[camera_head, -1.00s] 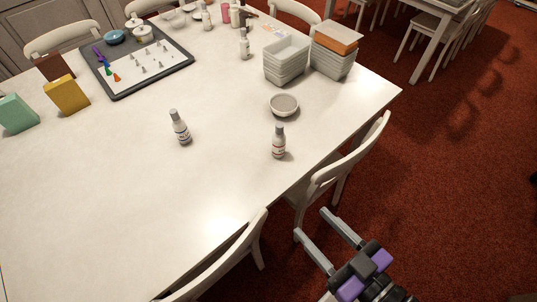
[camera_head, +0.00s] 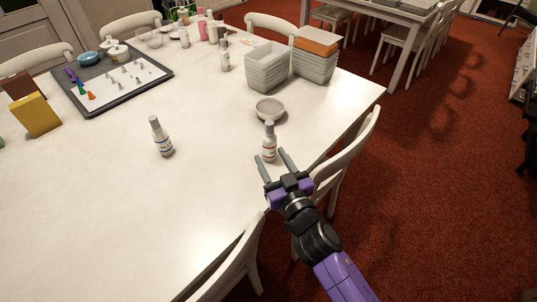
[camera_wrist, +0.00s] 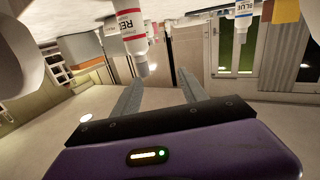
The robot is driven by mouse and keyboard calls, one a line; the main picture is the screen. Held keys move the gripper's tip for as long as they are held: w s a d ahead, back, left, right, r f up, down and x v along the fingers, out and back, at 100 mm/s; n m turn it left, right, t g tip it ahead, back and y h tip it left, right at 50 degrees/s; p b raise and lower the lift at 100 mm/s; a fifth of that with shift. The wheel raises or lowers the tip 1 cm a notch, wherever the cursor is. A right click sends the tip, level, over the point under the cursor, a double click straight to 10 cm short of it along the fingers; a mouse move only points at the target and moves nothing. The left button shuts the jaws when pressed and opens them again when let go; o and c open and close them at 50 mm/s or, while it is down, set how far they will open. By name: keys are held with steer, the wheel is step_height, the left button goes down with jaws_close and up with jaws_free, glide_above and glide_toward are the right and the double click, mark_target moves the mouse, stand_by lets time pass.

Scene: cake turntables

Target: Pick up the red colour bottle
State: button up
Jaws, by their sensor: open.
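The red colour bottle (camera_head: 269,145), white with a grey cap and a red label, stands upright near the table's right edge. In the wrist view it (camera_wrist: 129,27) hangs inverted at the top, its label reading "RED". My gripper (camera_head: 274,157) is open, its two fingers pointing at the bottle from the near side. In the head view the fingertips lie at the bottle's lower part; whether they touch it I cannot tell. In the wrist view the gripper (camera_wrist: 158,80) has nothing between its fingers, and the bottle is beyond the tips. A blue-labelled bottle (camera_head: 161,138) stands to the left.
A grey bowl (camera_head: 269,111) is just behind the red bottle. Stacked grey containers (camera_head: 266,68) stand farther back. A white chair (camera_head: 345,155) is close to the arm at the table edge (camera_head: 340,122). The table's middle left is clear.

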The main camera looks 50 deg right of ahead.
mark_target(271, 132)
steer(key=shift+m+g+h, duration=0.3)
steer(key=shift+m+h, duration=0.5)
steer(key=shift+h, duration=0.1)
steer(key=w+d+p, duration=0.1)
steer(key=w+d, duration=0.3)
steer(key=w+d+p, duration=0.1)
steer(key=w+d, duration=0.3)
steer(key=shift+w+d+f, duration=0.1)
steer(key=shift+w+f, duration=0.05)
steer(key=shift+w, duration=0.15)
steer(key=shift+w+d+f, duration=0.1)
steer(key=shift+w+d, duration=0.1)
steer(key=shift+w, duration=0.25)
jaws_close()
